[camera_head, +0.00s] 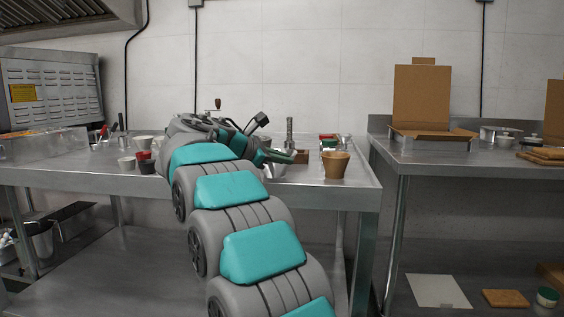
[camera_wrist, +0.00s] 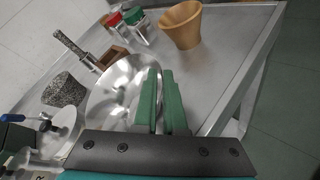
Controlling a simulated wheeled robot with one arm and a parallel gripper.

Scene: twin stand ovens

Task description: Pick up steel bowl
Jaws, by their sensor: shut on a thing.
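The steel bowl (camera_wrist: 113,92) is a shiny round bowl on the steel table, in the middle of the wrist view. My gripper (camera_wrist: 161,76) has green fingers, which are close together at the bowl's right side, shut on its rim. The fingers hide part of that side. In the head view the bowl (camera_head: 274,171) shows only as a small piece behind my arm, near the table's front edge. My gripper (camera_head: 291,157) reaches over it there.
A tan wooden bowl (camera_wrist: 180,25) stands to the right of the steel bowl. An open cardboard box (camera_head: 422,100) is on the right table.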

